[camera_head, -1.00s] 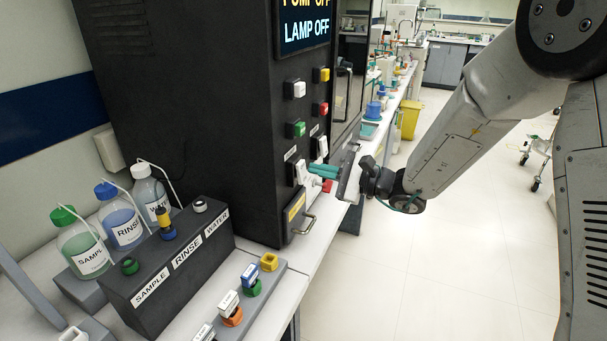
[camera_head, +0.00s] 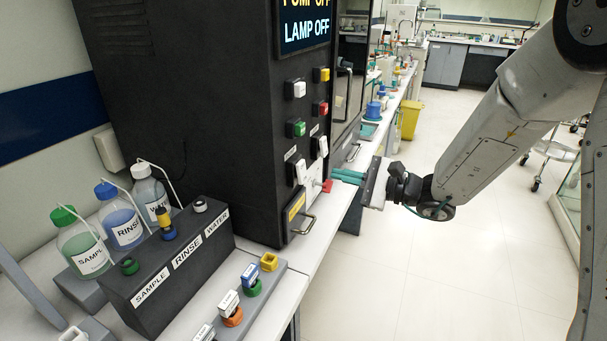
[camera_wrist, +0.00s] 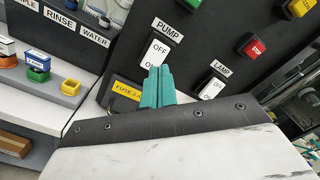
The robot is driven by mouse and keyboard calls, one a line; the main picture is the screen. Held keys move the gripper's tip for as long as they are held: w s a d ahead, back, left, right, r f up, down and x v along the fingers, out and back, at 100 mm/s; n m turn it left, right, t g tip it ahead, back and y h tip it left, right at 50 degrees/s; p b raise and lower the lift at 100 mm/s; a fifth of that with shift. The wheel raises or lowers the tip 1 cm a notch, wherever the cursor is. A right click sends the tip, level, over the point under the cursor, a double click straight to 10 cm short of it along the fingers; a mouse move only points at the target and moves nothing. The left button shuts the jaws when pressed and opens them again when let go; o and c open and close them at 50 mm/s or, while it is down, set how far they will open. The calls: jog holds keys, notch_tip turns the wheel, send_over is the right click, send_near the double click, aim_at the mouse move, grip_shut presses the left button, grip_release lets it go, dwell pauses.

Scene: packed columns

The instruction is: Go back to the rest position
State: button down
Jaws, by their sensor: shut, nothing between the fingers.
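My gripper (camera_head: 349,177) has teal fingers and is shut with nothing between them. It is in front of the black cabinet (camera_head: 215,130), apart from its panel in the head view. In the wrist view the teal fingers (camera_wrist: 157,88) lie together, pointing at the panel below the PUMP switch (camera_wrist: 156,50). The LAMP switch (camera_wrist: 213,90) is to their right. The display (camera_head: 305,24) on the cabinet reads LAMP OFF, with its upper line cut off.
A black block (camera_head: 150,279) labelled SAMPLE, RINSE and WATER stands on the bench with bottles (camera_head: 120,228) behind it. A grey rack (camera_head: 277,283) holds small coloured pieces. Open floor (camera_head: 440,270) lies to the right.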

jog(key=s+d+n+g+h, duration=0.25)
jog(key=s+n+g, duration=0.2)
jog(key=s, duration=0.55)
jog(key=s+d+n+g+h, duration=0.2)
jog(key=s+n+g+h, duration=0.3)
jog(key=s, duration=0.6)
jog(key=s+d+r+n+t+h, duration=0.1)
jog(key=s+d+r+t+h, duration=0.1)
jog(key=s+d, duration=0.4)
jog(key=s+d+r+n+t+h, duration=0.2)
jog(key=s+d+r+h, duration=0.3)
jog(key=d, duration=0.7)
jog(key=shift+s+t+h, duration=0.35)
jog(key=shift+s+h, duration=0.75)
jog(key=shift+h, duration=0.15)
jog(key=shift+n, duration=0.25)
